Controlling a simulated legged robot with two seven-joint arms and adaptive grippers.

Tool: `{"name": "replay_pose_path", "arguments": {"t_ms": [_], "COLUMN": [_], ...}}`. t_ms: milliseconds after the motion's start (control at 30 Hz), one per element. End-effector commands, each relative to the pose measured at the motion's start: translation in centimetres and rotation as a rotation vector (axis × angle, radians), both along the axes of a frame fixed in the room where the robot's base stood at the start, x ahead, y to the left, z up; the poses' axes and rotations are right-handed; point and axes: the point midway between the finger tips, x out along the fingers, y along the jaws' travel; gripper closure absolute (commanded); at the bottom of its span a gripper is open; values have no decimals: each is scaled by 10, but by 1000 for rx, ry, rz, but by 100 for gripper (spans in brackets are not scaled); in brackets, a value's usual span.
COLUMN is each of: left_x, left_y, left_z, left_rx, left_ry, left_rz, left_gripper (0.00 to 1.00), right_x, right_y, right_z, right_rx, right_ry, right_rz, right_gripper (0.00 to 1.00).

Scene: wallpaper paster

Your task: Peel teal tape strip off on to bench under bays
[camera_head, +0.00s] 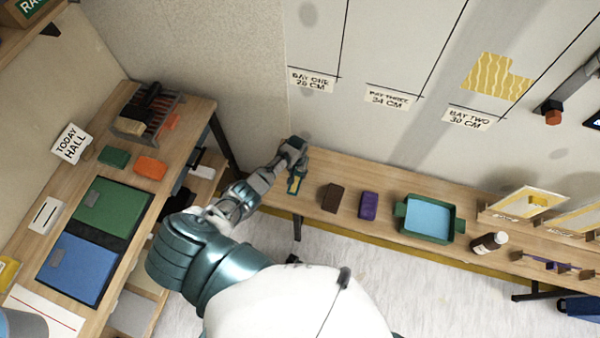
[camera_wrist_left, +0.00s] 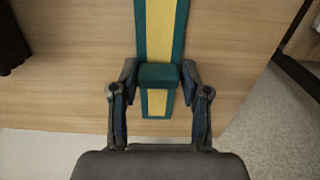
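The teal tape strip, teal with a yellow middle band and a teal block across it, lies along the bench under the bays in the left wrist view (camera_wrist_left: 160,25). In the head view the strip (camera_head: 294,184) shows at the left end of that bench (camera_head: 312,205). My left gripper (camera_head: 297,150) is over the strip. In the left wrist view its fingertips (camera_wrist_left: 159,76) flank the teal block closely; whether they press on it I cannot tell. My right gripper is not in view.
On the bench, right of the strip, stand a brown block (camera_head: 332,197), a purple block (camera_head: 369,205), a green tray with a blue inside (camera_head: 403,211) and a bottle (camera_head: 489,243). A side table (camera_head: 190,108) with green and blue panels is at left.

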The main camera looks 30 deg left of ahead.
Motion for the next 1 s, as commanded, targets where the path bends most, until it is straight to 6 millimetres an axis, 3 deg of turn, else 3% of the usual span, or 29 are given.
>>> {"name": "replay_pose_path", "arguments": {"t_ms": [33, 67, 367, 533, 1000], "left_x": [0, 0, 0, 1, 1], "left_y": [1, 0, -7, -5, 8], "left_z": [0, 0, 4, 15, 104], "left_rx": [1, 2, 12, 10, -3], "left_ry": [1, 0, 1, -2, 0], "left_rz": [0, 0, -2, -1, 1], "left_gripper": [36, 29, 29, 29, 29], "right_x": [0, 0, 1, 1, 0], "right_y": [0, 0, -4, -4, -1], "right_z": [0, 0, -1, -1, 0], "right_rx": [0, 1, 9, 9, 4], "right_ry": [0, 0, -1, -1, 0], "right_rz": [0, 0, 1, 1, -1], "right_gripper": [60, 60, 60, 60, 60]}}
